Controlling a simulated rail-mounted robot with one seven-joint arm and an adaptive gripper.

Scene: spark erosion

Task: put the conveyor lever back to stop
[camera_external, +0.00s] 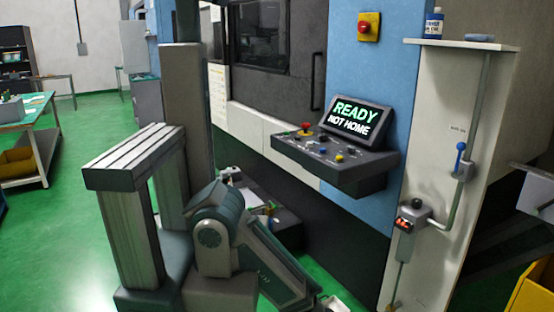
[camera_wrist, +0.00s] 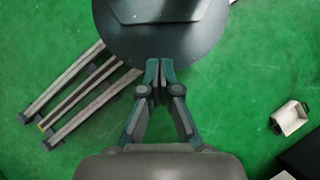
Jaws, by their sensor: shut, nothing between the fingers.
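Two possible levers show on the white panel at the right of the external view. One is a blue-handled lever (camera_external: 460,154) on a pipe, its handle pointing up. The other is a small grey box (camera_external: 412,215) with a dark knob on top and red markings on its front. I cannot tell which is the conveyor lever, and no stop mark is readable. In the wrist view my gripper (camera_wrist: 160,66) is shut and empty over the green floor, touching neither lever. It is not visible in the external view, where my arm folds down at the bottom.
A control console (camera_external: 340,170) juts out from the blue machine, its screen (camera_external: 349,118) reading "READY NOT HOME". A red button (camera_external: 369,26) is above. A white shelf (camera_external: 462,44) carries a bottle (camera_external: 433,24). A yellow bin (camera_external: 536,290) stands lower right. Green floor is open at left.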

